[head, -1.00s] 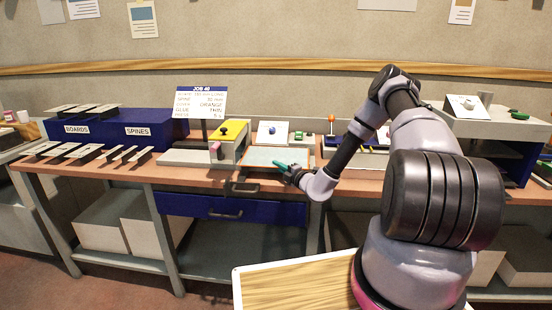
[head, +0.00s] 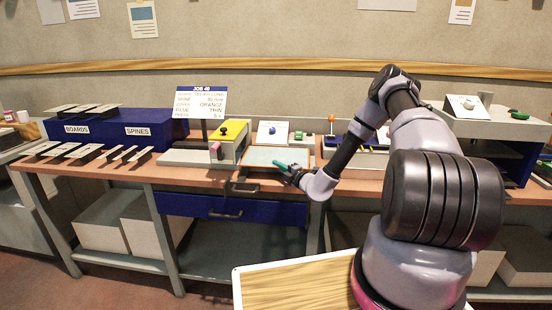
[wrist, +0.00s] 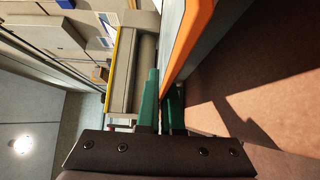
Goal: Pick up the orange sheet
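An orange band (wrist: 188,42) runs along the edge of a flat grey-blue panel in the wrist view. I cannot tell if this band is the orange sheet itself or a rim. In the head view a pale panel with an orange border (head: 262,168) lies on the bench. My gripper (head: 282,166) is at the front edge of that panel, with its green fingers pointing left. In the wrist view my green fingers (wrist: 161,100) are close together, and the near end of the orange band reaches the narrow gap between them. Whether they grip it is unclear.
Blue bins (head: 110,128) and several small plates fill the bench's left part. A blue drawer (head: 240,208) is below.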

